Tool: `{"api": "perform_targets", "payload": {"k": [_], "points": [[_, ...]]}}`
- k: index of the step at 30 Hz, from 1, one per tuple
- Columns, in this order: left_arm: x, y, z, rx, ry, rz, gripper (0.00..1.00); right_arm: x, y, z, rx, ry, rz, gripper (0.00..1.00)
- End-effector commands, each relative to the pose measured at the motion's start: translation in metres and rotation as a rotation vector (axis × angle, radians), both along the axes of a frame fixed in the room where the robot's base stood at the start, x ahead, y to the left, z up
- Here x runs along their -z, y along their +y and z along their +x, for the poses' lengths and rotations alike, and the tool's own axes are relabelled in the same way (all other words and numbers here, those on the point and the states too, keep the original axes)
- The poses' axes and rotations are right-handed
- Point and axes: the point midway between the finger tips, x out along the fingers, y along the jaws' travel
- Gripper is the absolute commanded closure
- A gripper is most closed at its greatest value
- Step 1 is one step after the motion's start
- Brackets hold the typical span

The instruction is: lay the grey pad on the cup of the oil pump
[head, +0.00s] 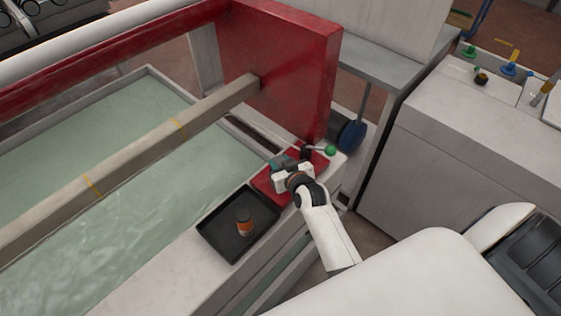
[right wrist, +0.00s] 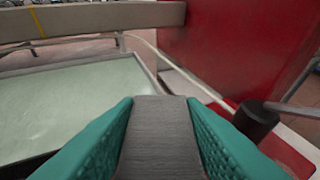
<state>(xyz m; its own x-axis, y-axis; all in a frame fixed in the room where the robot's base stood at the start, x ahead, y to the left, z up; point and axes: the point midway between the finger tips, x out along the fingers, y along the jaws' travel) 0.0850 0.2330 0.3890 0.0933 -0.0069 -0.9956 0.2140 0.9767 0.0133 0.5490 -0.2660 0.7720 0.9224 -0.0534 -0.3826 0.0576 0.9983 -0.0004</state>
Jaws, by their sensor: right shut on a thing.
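My right gripper (head: 281,163) is over the machine's front ledge, beside the red upright plate. In the right wrist view its teal fingers (right wrist: 160,135) are shut on the grey pad (right wrist: 158,128), a flat piece with fine streaks. The pad cannot be made out clearly in the head view. A small black cylinder with a rod (right wrist: 256,118), which looks like the oil pump, stands just right of the fingers in the right wrist view. In the head view its rod ends in a green knob (head: 330,150). I cannot make out the pump's cup. My left gripper is not in view.
A black tray (head: 215,243) with an orange and black can (head: 244,222) sits on the ledge. A big red plate (head: 285,65) rises behind the pump. A long beam (head: 130,165) crosses the water basin (head: 150,220). A white cabinet (head: 450,150) stands at right.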

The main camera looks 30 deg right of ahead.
Motion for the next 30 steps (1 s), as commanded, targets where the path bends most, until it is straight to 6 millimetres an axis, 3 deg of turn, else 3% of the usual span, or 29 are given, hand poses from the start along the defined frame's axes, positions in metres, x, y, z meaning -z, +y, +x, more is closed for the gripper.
{"api": "perform_targets", "payload": {"k": [5,6,9,17,23,30], "points": [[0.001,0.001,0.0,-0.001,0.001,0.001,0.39,0.003,0.0,0.0,0.0,0.0,-0.001,0.86],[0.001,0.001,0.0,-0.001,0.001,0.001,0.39,0.003,0.0,0.0,0.0,0.0,-0.001,0.59],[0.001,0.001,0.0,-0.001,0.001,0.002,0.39,0.003,0.0,0.0,0.0,0.0,0.0,0.43],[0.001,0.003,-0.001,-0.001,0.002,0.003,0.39,0.002,0.0,0.0,0.0,0.0,0.0,0.43],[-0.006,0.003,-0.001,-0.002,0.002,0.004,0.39,-0.014,0.001,-0.002,-0.001,0.0,0.001,0.43],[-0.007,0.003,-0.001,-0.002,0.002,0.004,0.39,-0.03,0.003,-0.053,0.0,0.002,-0.001,0.43]]}}
